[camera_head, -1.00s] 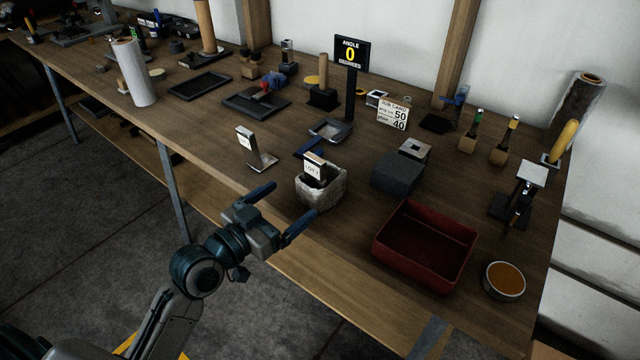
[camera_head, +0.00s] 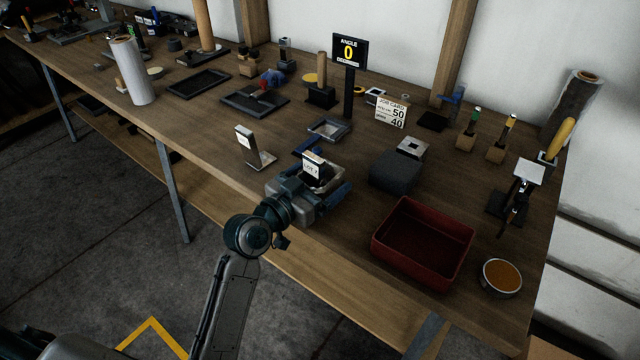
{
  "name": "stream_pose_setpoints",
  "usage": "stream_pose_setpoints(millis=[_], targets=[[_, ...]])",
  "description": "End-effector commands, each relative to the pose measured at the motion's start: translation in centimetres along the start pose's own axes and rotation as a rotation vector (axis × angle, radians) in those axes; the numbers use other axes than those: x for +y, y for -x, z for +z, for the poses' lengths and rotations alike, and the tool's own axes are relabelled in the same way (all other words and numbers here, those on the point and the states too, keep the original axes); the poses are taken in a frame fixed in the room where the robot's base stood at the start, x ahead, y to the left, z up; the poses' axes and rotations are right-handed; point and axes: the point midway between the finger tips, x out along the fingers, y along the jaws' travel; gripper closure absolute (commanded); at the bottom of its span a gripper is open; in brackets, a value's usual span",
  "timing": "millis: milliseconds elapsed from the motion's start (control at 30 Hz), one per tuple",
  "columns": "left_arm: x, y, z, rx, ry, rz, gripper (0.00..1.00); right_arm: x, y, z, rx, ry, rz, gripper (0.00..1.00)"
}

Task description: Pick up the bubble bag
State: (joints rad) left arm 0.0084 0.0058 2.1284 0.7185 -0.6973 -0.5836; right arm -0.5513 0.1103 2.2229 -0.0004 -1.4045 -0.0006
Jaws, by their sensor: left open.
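One blue finger shows along the bag's right side; the other is mostly hidden. The gripper covers the bag's near, lower part, so I cannot tell whether the fingers touch it. My right gripper is not in view.
A red tray (camera_head: 425,245) and a dark grey block (camera_head: 394,172) stand to the right. A metal stand with a white plate (camera_head: 255,150) is close on the left. An angle sign (camera_head: 349,52) rises behind. Bench between bag and tray is clear.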

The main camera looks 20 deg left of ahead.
Motion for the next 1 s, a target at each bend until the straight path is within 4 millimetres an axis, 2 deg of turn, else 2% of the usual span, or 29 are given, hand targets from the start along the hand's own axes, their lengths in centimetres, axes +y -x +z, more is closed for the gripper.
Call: stream_pose_setpoints(millis=[167,400,767,1000], targets=[[0.0,0.0,0.0,-0.001,0.000,0.000,0.09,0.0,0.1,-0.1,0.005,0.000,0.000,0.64],[0.0,0.0,0.1,-0.001,0.000,0.000,0.56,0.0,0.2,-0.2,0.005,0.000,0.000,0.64],[0.0,0.0,-0.3,0.002,-0.001,0.000,0.56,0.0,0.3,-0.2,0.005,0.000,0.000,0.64],[0.0,0.0,-2.0,0.003,-0.003,0.000,0.56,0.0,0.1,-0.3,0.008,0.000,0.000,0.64]])
